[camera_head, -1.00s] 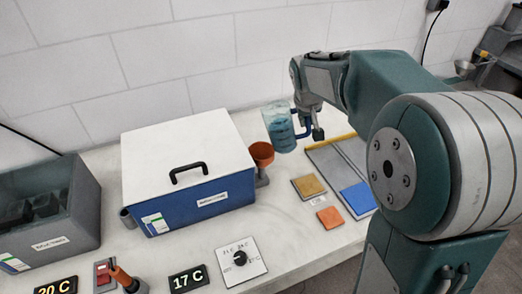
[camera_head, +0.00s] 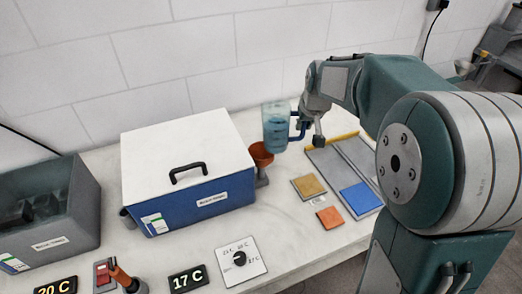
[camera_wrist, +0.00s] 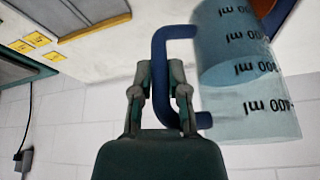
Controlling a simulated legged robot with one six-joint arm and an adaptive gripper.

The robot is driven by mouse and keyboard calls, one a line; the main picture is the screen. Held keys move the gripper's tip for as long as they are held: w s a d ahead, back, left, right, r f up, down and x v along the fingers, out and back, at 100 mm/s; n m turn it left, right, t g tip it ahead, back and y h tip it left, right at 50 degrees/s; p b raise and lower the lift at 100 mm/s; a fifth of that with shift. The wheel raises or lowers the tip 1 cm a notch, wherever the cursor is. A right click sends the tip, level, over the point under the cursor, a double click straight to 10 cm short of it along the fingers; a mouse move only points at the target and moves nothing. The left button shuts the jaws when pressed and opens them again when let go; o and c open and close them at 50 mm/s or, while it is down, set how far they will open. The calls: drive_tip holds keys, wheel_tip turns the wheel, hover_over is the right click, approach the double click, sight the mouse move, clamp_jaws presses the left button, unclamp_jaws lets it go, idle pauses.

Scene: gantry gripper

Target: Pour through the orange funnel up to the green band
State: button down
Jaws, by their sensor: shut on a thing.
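A clear measuring jug (camera_head: 276,130) with a blue handle and bluish contents hangs in the air just above the orange funnel (camera_head: 261,154). The jug looks nearly upright in the head view. My gripper (camera_head: 317,140) is shut on the jug's blue handle. In the wrist view my gripper (camera_wrist: 160,95) has its fingers on either side of the handle (camera_wrist: 157,75), and the jug (camera_wrist: 243,75) shows printed ml marks. A bit of the orange funnel (camera_wrist: 285,12) shows at the top right there. The funnel sits on a grey stand beside the blue box. I cannot make out a green band.
A blue box with a white lid (camera_head: 185,145) and black handle stands left of the funnel. A grey open bin (camera_head: 48,205) is at far left. Yellow, orange and blue pads (camera_head: 361,198) lie at right. A dial plate (camera_head: 241,259) and 17 C display (camera_head: 188,280) are in front.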

drive_tip(key=shift+r, duration=2.25)
drive_tip(key=shift+s, duration=0.1)
